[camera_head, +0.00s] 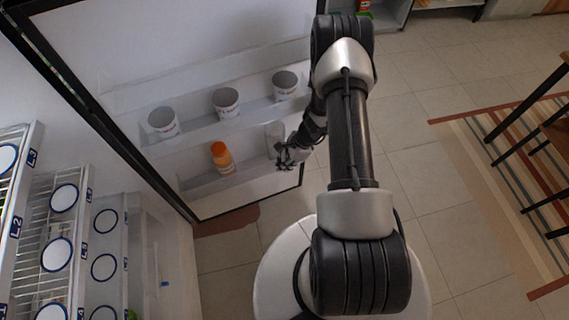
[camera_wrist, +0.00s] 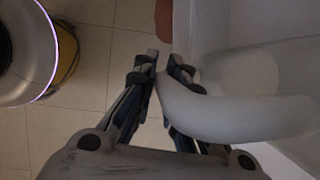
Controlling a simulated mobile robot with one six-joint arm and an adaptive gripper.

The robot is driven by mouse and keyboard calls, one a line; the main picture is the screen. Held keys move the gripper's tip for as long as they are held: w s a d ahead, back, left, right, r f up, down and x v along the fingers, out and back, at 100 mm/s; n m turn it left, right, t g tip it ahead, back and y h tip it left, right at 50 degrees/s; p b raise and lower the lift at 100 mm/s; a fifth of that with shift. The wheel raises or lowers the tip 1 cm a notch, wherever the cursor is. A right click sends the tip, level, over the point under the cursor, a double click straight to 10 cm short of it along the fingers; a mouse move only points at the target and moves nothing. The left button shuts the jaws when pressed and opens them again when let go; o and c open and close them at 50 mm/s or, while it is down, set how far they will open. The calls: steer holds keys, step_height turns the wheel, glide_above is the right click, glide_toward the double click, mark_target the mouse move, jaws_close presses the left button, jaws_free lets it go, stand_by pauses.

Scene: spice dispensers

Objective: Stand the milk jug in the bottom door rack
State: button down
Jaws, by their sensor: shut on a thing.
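The milk jug (camera_head: 273,134) is pale and translucent. In the head view it shows at the right end of the bottom door rack (camera_head: 201,182), looking upright; I cannot tell whether its base rests on the rack floor. My gripper (camera_head: 290,156) is at the jug's right side and covers part of it. In the wrist view the jug's thick curved white handle (camera_wrist: 225,119) passes between the fingers of my gripper (camera_wrist: 165,63), which are shut on it. The right finger is partly hidden by the handle.
An orange-capped bottle (camera_head: 222,157) stands in the bottom rack, left of the jug. Three white cups, such as the middle one (camera_head: 226,103), stand in the rack above. The fridge door (camera_head: 190,40) is open. Fridge shelves (camera_head: 72,180) are at left.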

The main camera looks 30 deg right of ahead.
steer(key=shift+f, duration=0.1)
steer(key=c, duration=1.9)
jaws_free()
steer(key=shift+r+p, duration=0.35)
steer(key=p+v, duration=0.5)
steer(key=v, duration=0.7)
steer(key=shift+r, duration=0.25)
